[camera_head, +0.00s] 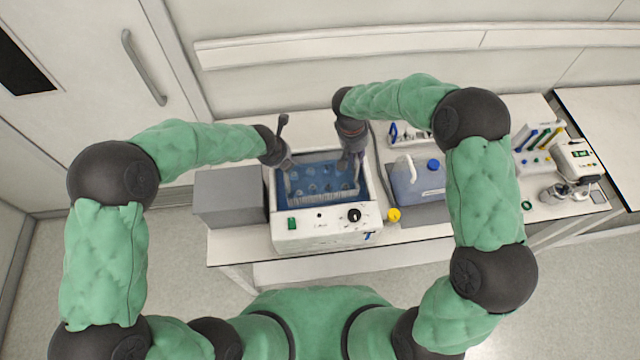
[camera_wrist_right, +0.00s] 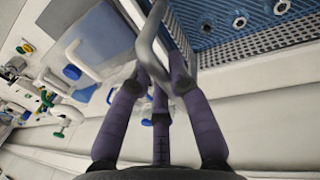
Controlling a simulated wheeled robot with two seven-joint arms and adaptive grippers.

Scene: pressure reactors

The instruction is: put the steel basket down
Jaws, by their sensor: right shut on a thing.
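The steel basket (camera_head: 322,197) is a perforated metal tray with raised side handles. It is at the open blue tank of a white bath unit (camera_head: 315,240) in the head view; I cannot tell whether it touches the bottom. My right gripper (camera_head: 352,160) is at its right side. In the right wrist view the dark fingers (camera_wrist_right: 160,80) close around the grey handle bar (camera_wrist_right: 150,38), with the basket's mesh wall (camera_wrist_right: 265,40) beyond. My left gripper (camera_head: 287,163) is at the basket's left side; its fingers are too small to tell their state.
A grey box (camera_head: 230,197) stands left of the bath unit. A blue container with a white handle (camera_head: 418,182) and a yellow cap (camera_head: 393,214) are to its right. Racks and small instruments (camera_head: 575,160) fill the bench's right end. A wall (camera_head: 270,95) stands behind.

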